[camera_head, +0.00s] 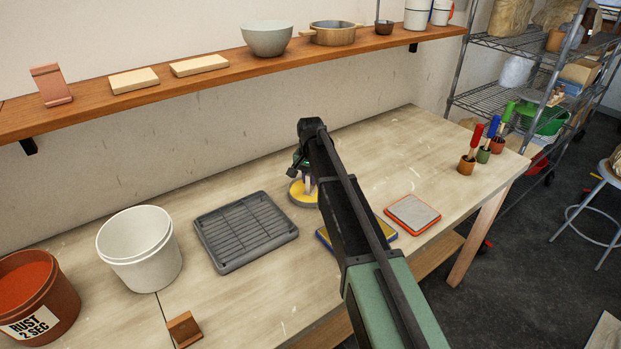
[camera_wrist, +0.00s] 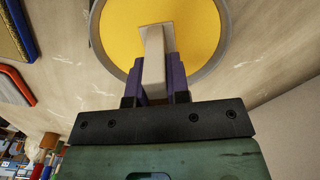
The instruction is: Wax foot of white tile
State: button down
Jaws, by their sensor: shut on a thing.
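The white tile (camera_wrist: 154,55) is a pale, narrow piece held between the purple fingers of my gripper (camera_wrist: 159,75). My gripper is shut on it. In the wrist view the tile's far end lies over the yellow surface of the round grey-rimmed wax dish (camera_wrist: 120,35). The dish also shows in the head view (camera_head: 297,194), partly hidden behind my arm, with my gripper (camera_head: 308,187) above it. I cannot tell whether the tile's foot touches the yellow surface.
A grey ribbed rack (camera_head: 245,232) stands left of the dish. Further left are a white bucket (camera_head: 140,258) and a rust bucket (camera_head: 35,290). A blue-edged pad (camera_head: 324,237) and a red-edged pad (camera_head: 412,213) lie to the right. A shelf (camera_head: 230,75) runs along the wall.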

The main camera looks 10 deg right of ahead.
notch_tip(320, 180, up, 6)
jog(key=p, duration=0.6)
jog(key=shift+r, duration=0.15)
